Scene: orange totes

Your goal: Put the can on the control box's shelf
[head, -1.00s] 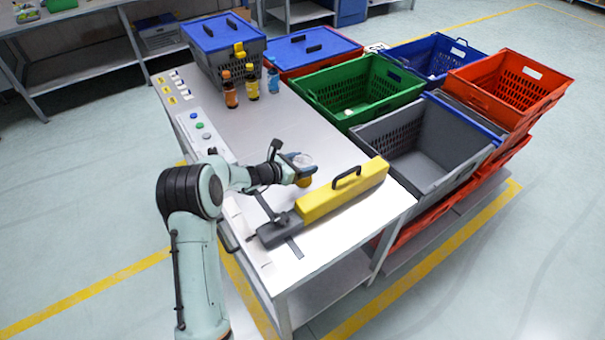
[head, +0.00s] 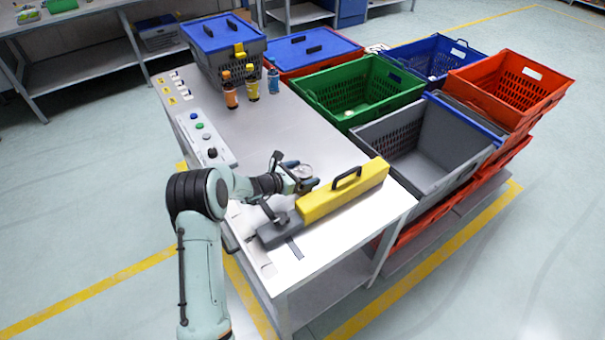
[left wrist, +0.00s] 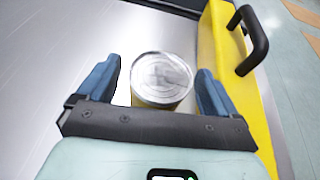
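A can with a silver lid (left wrist: 160,78) and a yellowish side stands on the metal table; its top also shows in the head view (head: 304,171). My left gripper (head: 303,180) is open around it. In the left wrist view its blue fingers (left wrist: 155,88) stand on either side of the can, with a visible gap at the left finger and a narrow one at the right. A panel with buttons (head: 205,138) lies along the table's left edge. I cannot tell for sure which part is the control box's shelf. My right gripper is not seen.
A yellow and grey case with a black handle (head: 343,192) lies just right of the gripper. Bottles (head: 252,84) and a lidded crate (head: 222,52) stand at the table's far end. Green (head: 372,103) and grey (head: 392,137) totes line the right side. The table's middle is clear.

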